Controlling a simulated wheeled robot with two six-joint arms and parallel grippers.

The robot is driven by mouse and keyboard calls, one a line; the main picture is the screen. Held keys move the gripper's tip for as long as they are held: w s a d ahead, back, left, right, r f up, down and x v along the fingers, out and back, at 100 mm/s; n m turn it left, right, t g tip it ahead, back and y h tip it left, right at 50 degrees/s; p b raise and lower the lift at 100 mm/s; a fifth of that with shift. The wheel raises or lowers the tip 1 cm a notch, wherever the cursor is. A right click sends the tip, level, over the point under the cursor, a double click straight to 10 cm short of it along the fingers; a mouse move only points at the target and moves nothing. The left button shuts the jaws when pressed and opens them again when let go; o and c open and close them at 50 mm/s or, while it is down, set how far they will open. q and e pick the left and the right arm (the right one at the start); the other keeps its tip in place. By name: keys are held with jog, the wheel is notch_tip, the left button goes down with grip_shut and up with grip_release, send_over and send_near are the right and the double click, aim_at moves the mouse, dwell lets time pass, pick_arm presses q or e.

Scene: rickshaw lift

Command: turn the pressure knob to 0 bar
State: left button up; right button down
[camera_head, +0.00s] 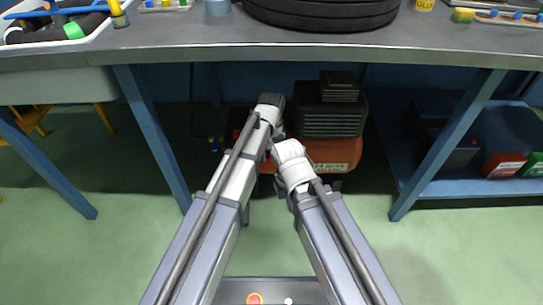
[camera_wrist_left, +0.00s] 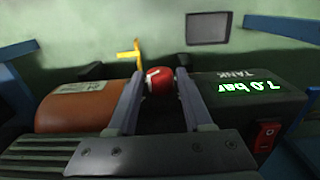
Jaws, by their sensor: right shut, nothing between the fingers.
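The compressor (camera_head: 335,120), with a dark ribbed housing and an orange tank (camera_wrist_left: 75,108), stands under the table. In the left wrist view a red knob (camera_wrist_left: 158,84) with a white mark shows between the fingertips of my left gripper (camera_wrist_left: 160,75). The fingers are apart, one on each side of the knob; I cannot tell whether either touches it. A green display (camera_wrist_left: 248,87) marked TANK reads 7.0 bar. In the head view my left gripper (camera_head: 270,102) is at the compressor's left side. My right gripper (camera_head: 284,148) is shut and empty, lower in front of the compressor.
The grey tabletop (camera_head: 200,38) hangs over the compressor, with blue legs (camera_head: 150,135) on both sides. A blue shelf (camera_head: 460,187) with canisters stands at the right. A red switch (camera_wrist_left: 267,136) is below the display.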

pick_arm(q)
grip_shut()
jog(key=shift+a+h, duration=0.1)
jog(key=shift+h, duration=0.2)
jog(key=shift+a+f+h, duration=0.1)
jog(key=shift+a+h, duration=0.05)
jog(key=shift+h, duration=0.35)
jog(key=shift+a+f+h+b, duration=0.1)
jog(key=shift+h+b, duration=0.5)
jog(key=shift+h, duration=0.1)
jog(key=h+b, duration=0.2)
jog(key=shift+a+f+h, duration=0.1)
jog(key=shift+h, duration=0.2)
jog(key=shift+h+b, duration=0.6)
